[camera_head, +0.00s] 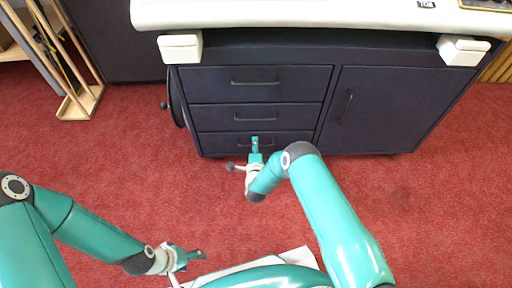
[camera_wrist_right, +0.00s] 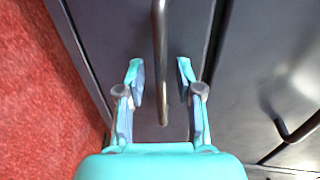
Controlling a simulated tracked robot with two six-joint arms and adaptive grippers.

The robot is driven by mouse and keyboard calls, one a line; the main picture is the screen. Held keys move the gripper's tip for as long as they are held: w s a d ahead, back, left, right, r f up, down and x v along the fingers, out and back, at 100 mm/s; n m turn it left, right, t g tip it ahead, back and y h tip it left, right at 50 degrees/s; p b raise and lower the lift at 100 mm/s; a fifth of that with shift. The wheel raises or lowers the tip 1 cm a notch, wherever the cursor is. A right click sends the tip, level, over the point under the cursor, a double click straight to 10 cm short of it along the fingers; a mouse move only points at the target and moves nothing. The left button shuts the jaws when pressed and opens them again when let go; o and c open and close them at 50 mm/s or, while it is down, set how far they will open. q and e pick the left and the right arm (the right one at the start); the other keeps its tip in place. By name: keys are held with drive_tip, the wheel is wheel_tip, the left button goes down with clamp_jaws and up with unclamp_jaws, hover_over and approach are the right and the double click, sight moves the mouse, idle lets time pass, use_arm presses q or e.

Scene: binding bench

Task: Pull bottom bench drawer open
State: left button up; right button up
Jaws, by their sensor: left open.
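The bottom bench drawer (camera_head: 218,146) is the lowest of three dark drawers and looks shut, flush with the bench front. My right gripper (camera_head: 255,143) is in front of it and partly hides its handle. In the right wrist view the dark bar of the drawer handle (camera_wrist_right: 160,60) runs between the two fingertips of my right gripper (camera_wrist_right: 160,70). The fingers are apart, with gaps on both sides of the bar. My left gripper (camera_head: 190,256) is open and empty, low over the carpet, away from the bench.
The middle drawer (camera_head: 212,117) and top drawer (camera_head: 210,82) are above, with a cupboard door (camera_head: 375,110) to the right. A dark wheel (camera_head: 174,98) is at the bench's left side. A wooden rack (camera_head: 80,103) stands far left. Red carpet (camera_head: 420,215) in front is mostly clear.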

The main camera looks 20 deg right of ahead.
drive_tip(key=shift+c, duration=0.4)
clamp_jaws()
